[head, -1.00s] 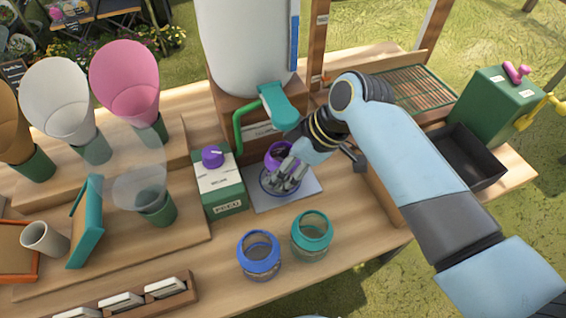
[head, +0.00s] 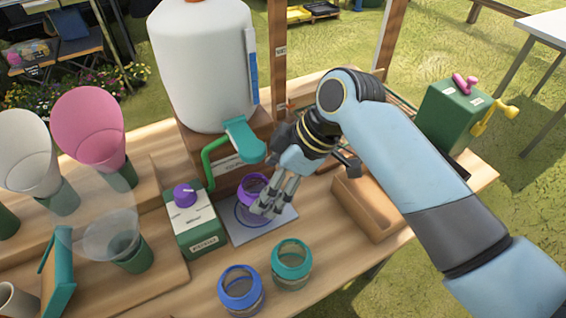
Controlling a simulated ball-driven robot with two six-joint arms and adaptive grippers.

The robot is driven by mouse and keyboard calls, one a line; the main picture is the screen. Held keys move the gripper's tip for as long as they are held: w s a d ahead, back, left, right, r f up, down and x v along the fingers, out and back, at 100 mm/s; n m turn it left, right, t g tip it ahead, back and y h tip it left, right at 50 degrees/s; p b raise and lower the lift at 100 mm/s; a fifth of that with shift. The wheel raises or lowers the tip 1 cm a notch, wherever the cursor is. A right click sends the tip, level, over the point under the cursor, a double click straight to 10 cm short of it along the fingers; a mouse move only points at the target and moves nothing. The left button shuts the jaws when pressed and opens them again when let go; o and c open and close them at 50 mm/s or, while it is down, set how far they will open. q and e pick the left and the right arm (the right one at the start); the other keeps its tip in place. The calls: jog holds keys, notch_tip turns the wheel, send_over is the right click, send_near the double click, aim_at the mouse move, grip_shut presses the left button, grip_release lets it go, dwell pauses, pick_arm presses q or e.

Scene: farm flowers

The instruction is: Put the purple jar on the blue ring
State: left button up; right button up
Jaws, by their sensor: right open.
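The purple jar (head: 250,185) is under the teal tap, at the back of the grey square pad. The blue ring (head: 238,217) is drawn on that pad, and part of it is covered by the jar and my fingers. I cannot tell whether the jar's base is fully inside the ring. My right gripper (head: 265,209) is open, its fingers just in front and right of the jar, hiding its lower right side. I cannot tell whether they touch it. My left gripper is not in view.
A large white tank with the teal tap (head: 243,140) stands behind the pad. A green and white box (head: 196,225) with a purple knob is left of it. A blue jar (head: 240,292) and a teal jar (head: 291,265) stand in front.

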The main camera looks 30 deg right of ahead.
jog(key=v, duration=0.6)
dwell(0.4)
